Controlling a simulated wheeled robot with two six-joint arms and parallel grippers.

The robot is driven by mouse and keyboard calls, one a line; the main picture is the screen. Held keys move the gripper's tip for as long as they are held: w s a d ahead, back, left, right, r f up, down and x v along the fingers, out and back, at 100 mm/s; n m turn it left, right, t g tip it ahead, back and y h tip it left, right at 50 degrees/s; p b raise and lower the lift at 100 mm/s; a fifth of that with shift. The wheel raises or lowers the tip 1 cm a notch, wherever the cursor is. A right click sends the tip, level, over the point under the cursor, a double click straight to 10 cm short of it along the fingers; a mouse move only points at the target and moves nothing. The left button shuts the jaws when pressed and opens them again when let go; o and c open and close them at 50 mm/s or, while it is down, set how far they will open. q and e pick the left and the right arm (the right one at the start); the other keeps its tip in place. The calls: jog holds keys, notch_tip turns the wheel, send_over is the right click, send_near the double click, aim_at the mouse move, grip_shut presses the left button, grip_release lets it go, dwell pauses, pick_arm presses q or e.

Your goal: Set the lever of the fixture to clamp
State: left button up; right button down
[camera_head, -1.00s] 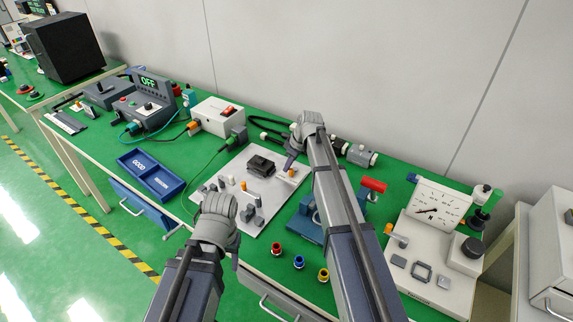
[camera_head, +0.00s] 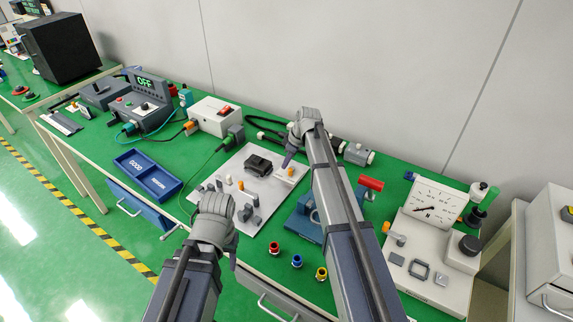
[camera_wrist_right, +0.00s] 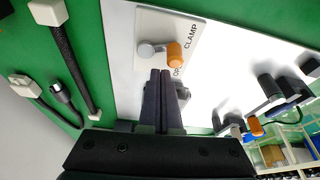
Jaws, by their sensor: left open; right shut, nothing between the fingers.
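The fixture is a white plate (camera_head: 262,208) on the green bench. Its lever (camera_wrist_right: 175,54) has an orange knob beside a grey pivot and sits on a small label plate. The lever also shows in the head view (camera_head: 291,172). The knob lies near the OPEN end of the label. My right gripper (camera_wrist_right: 164,76) is shut and empty, its tips close to the lever; contact cannot be told. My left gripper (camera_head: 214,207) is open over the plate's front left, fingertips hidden.
A black part (camera_head: 258,165) and several small grey parts stand on the plate. A blue tray (camera_head: 148,175) is to the left, a white box with a red switch (camera_head: 216,116) behind. Black cables and connectors (camera_head: 345,150) lie behind my right arm. Three coloured rings lie in front.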

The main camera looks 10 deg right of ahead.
dwell(0.3)
jog(key=shift+w+a, duration=0.35)
jog(key=shift+a, duration=0.15)
jog(key=shift+w+a, duration=0.7)
jog(key=shift+a, duration=0.2)
jog(key=shift+w+a+r+p, duration=0.1)
jog(key=shift+a+r+p, duration=0.05)
jog(key=shift+r+p, duration=0.5)
jog(key=p+v, duration=0.8)
jog(key=shift+d+r, duration=0.2)
jog(key=shift+r, duration=0.05)
